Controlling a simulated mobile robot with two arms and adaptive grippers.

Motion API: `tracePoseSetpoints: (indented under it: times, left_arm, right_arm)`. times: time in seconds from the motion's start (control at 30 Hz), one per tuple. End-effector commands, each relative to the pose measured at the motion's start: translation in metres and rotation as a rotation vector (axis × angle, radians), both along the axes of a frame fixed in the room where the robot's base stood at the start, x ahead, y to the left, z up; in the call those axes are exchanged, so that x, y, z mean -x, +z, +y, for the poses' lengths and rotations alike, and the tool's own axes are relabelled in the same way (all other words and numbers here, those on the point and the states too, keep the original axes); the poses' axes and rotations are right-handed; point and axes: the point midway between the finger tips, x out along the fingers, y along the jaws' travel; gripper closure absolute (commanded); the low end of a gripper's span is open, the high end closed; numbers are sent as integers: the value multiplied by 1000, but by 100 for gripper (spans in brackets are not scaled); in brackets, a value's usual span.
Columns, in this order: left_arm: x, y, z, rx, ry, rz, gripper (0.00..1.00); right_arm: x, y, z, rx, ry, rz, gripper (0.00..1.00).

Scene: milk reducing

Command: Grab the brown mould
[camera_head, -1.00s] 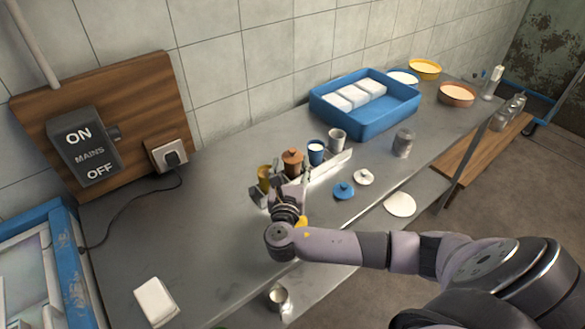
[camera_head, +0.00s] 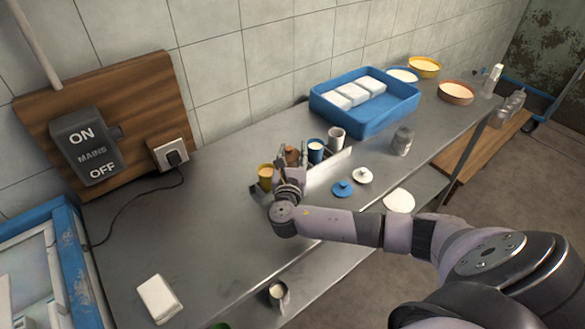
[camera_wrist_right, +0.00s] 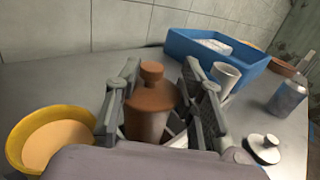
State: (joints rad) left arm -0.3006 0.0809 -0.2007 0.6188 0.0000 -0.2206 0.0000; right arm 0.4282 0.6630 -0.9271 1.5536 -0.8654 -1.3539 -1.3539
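The brown mould (camera_head: 291,153), with a knobbed brown lid on it, stands upright in a row of coloured moulds on the metal table. It also shows in the middle of the right wrist view (camera_wrist_right: 149,110). My right gripper (camera_wrist_right: 161,85) has one finger on each side of the mould. The fingers are apart, with a small gap visible beside the mould, so it is around it and not visibly clamped. In the head view the gripper (camera_head: 293,168) hides the mould's lower part. My left gripper is not in view.
A yellow mould (camera_head: 265,173) stands close on the left, a blue mould (camera_head: 316,150) and a white one (camera_head: 336,135) on the right. Blue (camera_head: 342,189) and white (camera_head: 363,176) lids lie in front. A blue tray (camera_head: 372,122) is behind. The left tabletop is mostly clear.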

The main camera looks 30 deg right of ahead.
Motion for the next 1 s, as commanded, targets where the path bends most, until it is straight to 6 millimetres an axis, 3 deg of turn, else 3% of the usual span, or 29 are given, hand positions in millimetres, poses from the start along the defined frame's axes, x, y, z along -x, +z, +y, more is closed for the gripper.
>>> tracePoseSetpoints:
  times: [0.5, 1.0]
  left_arm:
    - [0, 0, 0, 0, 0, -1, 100]
    - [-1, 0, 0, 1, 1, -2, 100]
  right_arm:
    - [0, 0, 0, -1, 1, 1, 100]
    - [0, 2, 1, -1, 1, -1, 100]
